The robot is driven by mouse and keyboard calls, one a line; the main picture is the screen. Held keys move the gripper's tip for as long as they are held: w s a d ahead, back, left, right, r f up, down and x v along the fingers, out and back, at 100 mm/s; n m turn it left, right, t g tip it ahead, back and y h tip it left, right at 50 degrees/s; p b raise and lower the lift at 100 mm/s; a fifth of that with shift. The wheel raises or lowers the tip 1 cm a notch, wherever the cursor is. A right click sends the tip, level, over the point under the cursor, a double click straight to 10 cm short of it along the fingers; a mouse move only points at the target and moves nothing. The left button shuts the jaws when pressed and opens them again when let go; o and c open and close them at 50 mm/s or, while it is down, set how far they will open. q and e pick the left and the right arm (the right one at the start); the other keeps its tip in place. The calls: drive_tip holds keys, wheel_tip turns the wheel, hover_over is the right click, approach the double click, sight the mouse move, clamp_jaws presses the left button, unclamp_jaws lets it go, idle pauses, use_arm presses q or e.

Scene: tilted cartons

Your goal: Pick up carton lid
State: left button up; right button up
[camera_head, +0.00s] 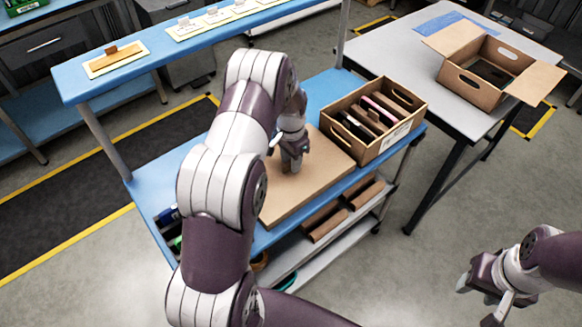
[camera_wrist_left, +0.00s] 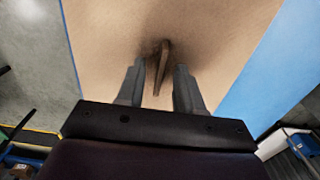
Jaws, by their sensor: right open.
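The carton lid (camera_head: 318,178) is a flat tan cardboard panel lying on the blue cart top. In the left wrist view the lid (camera_wrist_left: 110,40) fills most of the picture, and a thin brown upright handle (camera_wrist_left: 161,68) stands on it. My left gripper (camera_head: 291,167) points down over the lid. In the left wrist view its fingers (camera_wrist_left: 158,85) are apart, one on each side of the handle, with gaps visible. In the head view the gripper hides the handle. My right gripper (camera_head: 478,303) is open and empty at the lower right, over the floor.
A carton (camera_head: 373,157) holding several items stands on the cart beside the lid. A grey table (camera_head: 400,64) with an open-flapped carton (camera_head: 465,91) is at upper right. A blue shelf (camera_head: 157,43) with small boards runs behind. My left arm hides part of the cart.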

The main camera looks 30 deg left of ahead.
use_arm(q)
drive_tip(key=shift+s+a+r, duration=0.1)
drive_tip(key=shift+c, duration=1.2)
clamp_jaws()
